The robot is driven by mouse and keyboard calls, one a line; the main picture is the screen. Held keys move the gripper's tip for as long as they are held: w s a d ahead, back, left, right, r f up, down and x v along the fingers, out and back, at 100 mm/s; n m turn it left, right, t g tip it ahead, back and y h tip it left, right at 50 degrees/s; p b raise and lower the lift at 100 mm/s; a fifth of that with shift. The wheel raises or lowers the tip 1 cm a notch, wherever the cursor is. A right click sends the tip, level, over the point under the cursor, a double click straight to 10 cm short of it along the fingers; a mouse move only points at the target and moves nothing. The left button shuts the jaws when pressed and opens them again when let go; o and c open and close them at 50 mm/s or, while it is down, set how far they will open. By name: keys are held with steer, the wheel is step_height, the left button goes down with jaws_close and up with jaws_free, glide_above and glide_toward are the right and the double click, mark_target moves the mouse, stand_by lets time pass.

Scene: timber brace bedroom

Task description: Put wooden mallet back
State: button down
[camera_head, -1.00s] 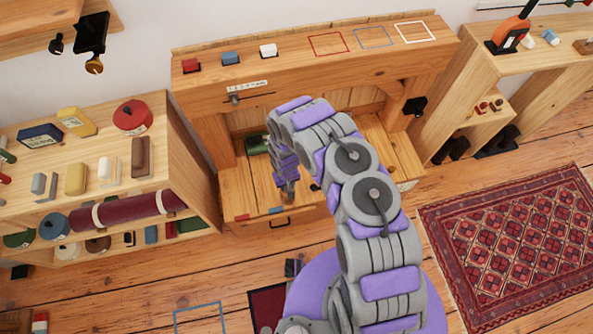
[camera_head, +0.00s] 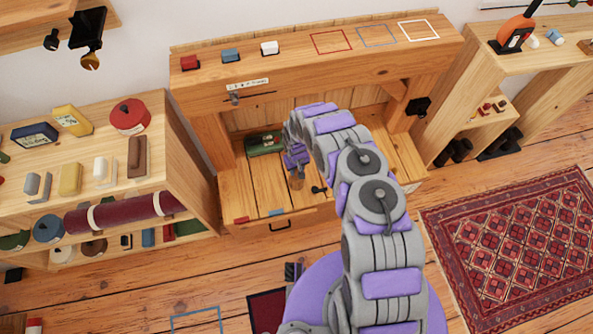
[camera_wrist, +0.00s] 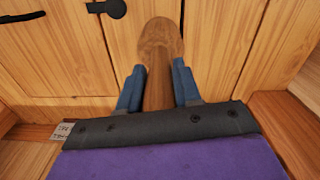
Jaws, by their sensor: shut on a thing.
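My gripper (camera_wrist: 158,85), with blue fingers, is shut on a brown wooden piece (camera_wrist: 160,42) that I take for the wooden mallet. In the wrist view it has a rounded, wider end beyond the fingertips and a narrower part between them; the rest is hidden by the gripper. In the head view my gripper (camera_head: 297,172) is over the wooden bench's lower deck, with a small brown part of the mallet (camera_head: 297,183) at its tip. Whether the mallet touches the deck, I cannot tell.
A green case (camera_head: 264,143) lies on the deck left of my gripper. The bench's top beam (camera_head: 290,82) holds small blocks and coloured outlines. Loaded shelves (camera_head: 90,155) stand left, and another shelf unit (camera_head: 535,62) right. A small black latch (camera_head: 318,189) sits close right of my gripper.

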steer(key=shift+w+a+f, duration=0.1)
steer(key=shift+f, duration=0.6)
steer(key=shift+r, duration=0.1)
steer(key=c, duration=0.8)
jaws_free()
step_height(320, 180, up, 12)
steer(key=p, duration=0.3)
